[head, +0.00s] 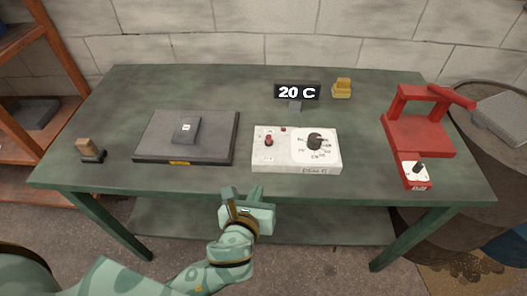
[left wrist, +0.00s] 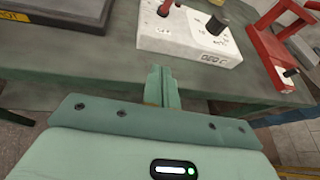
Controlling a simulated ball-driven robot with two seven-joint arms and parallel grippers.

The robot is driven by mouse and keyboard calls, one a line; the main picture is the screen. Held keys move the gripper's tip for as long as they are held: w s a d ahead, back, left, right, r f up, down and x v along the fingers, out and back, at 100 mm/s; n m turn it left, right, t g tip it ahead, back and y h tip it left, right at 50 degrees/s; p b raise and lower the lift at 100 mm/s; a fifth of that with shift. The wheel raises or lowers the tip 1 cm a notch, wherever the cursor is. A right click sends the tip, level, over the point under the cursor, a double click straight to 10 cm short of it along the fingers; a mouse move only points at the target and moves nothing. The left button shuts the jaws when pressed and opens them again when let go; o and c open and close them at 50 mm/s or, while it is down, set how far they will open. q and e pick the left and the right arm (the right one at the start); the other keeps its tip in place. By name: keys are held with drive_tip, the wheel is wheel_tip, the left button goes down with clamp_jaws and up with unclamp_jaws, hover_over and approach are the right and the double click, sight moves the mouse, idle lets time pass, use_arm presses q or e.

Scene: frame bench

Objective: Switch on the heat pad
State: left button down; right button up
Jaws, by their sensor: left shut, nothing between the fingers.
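The dark heat pad (head: 212,150) lies flat on the left half of the green table, with a small dark block (head: 187,130) on top. A white control box (head: 262,161) stands to its right, with a red toggle switch (head: 268,141) and a black dial (head: 315,141). A display (head: 297,92) behind it reads 20 C. My left gripper (head: 242,193) is shut and empty, at the table's front edge, in front of the control box. In the left wrist view the shut fingers (left wrist: 162,86) point toward the box (left wrist: 190,47), apart from it. My right gripper is not in view.
A red frame (head: 420,135) with a small dial stands at the table's right. A yellow object (head: 342,88) sits at the back, and a stamp-like object (head: 91,151) at the left front. A barrel (head: 485,140) is beyond the right edge.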

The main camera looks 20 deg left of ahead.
use_arm(q)
drive_tip(key=r, duration=0.1)
drive_tip(key=r+m, duration=0.2)
drive_tip(key=shift+s+a+t+y, duration=0.1)
drive_tip(key=shift+a+t+y, duration=0.2)
drive_tip(key=shift+a+y, duration=0.1)
drive_tip(key=b, duration=0.3)
approach(268, 142)
drive_tip(key=f, duration=0.1)
drive_tip(key=w+f, duration=0.2)
drive_tip(key=f, duration=0.1)
drive_tip(key=shift+a+f, duration=0.15)
drive_tip(key=shift+a, duration=0.15)
drive_tip(key=shift+w+a+r, duration=0.1)
drive_tip(key=shift+w+r, duration=0.3)
drive_tip(key=shift+w, duration=0.2)
drive_tip(key=shift+w+r, duration=0.35)
drive_tip(key=shift+w, duration=0.25)
drive_tip(key=shift+w+r, duration=0.3)
drive_tip(key=shift+w, duration=0.2)
